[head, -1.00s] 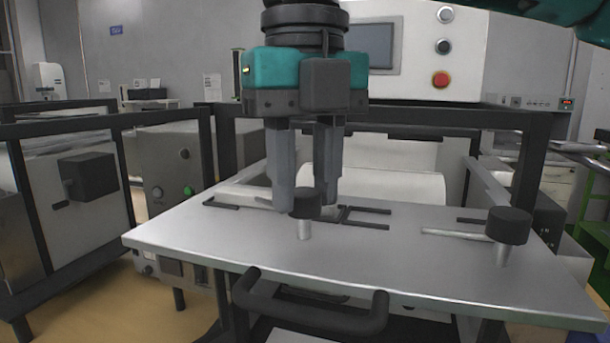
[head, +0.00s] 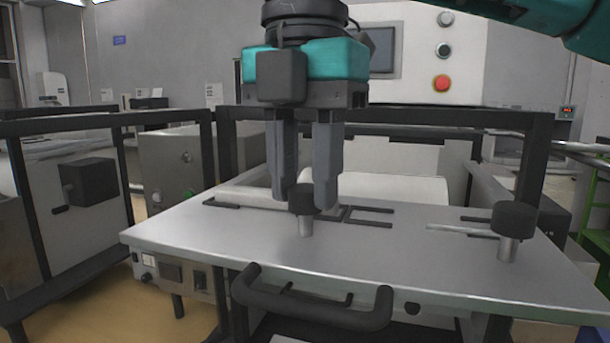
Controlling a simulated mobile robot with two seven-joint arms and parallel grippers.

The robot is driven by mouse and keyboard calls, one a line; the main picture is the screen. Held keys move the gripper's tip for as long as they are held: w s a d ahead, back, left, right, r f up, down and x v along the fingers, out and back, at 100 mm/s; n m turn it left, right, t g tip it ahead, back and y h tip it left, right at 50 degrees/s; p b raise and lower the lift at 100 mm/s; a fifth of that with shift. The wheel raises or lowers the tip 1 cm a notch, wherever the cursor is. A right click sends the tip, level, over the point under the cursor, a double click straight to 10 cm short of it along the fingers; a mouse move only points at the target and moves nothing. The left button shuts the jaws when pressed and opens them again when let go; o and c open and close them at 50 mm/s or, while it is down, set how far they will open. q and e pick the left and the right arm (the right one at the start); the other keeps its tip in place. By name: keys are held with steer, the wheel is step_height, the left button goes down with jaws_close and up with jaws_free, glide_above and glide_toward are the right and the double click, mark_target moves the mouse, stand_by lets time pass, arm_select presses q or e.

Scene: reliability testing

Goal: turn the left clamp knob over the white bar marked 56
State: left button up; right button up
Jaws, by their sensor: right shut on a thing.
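The left clamp knob (head: 302,200) is a black round cap on a silver post, upright on the grey metal plate (head: 200,241). My right gripper (head: 307,199) points straight down over it, shut on the knob with one finger on each side. The fingers hide part of the cap. A pale bar (head: 250,197) runs left from behind the knob; no number on it can be read. My left gripper is not in view.
A second black knob (head: 513,218) stands at the plate's right, with a thin bar (head: 461,230) beside it. A dark handle (head: 312,309) sticks out at the front edge. A dark frame post (head: 533,165) rises behind on the right.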

mark_target(304, 188)
steer(key=shift+m, duration=1.3)
steer(key=shift+m+b, duration=0.3)
steer(key=o, duration=1)
steer(key=shift+o, duration=0.2)
step_height(304, 188, up, 13)
steer(key=p, duration=0.4)
